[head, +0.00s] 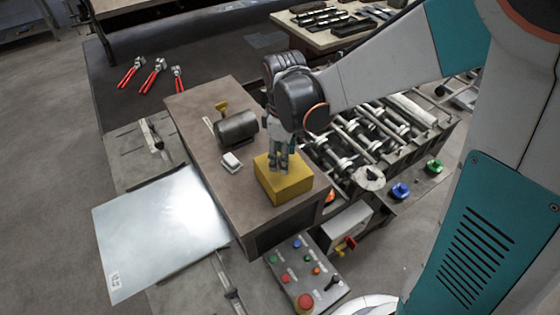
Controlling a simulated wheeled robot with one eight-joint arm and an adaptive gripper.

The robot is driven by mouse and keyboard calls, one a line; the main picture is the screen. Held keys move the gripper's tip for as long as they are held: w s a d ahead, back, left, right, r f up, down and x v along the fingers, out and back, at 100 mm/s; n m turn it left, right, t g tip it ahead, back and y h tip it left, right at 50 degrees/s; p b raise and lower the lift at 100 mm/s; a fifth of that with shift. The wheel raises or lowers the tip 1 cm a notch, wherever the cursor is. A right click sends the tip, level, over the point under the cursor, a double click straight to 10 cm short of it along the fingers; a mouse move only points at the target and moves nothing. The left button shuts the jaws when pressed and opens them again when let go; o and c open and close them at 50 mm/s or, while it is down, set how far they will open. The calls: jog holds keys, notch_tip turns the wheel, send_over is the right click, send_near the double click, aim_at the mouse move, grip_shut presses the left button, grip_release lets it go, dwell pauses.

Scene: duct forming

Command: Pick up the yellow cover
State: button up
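The yellow cover (287,187) is a box-shaped block on the front end of the brown machine top (207,123). My gripper (279,167) points down at the cover's upper face, with its fingertips at or just over the back part of that face. The fingers look slim and close together. I cannot tell whether they touch the cover or how far apart they are. The arm comes in from the right and hides part of the machine behind it.
A dark cylinder (236,128) and a small white block (231,162) stand on the machine top left of the cover. Rollers (352,140) lie to the right. A button panel (303,270) is in front. A metal sheet (160,232) lies left. Red-handled pliers (152,77) lie behind.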

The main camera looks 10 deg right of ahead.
jog(key=shift+c, duration=0.6)
grip_shut()
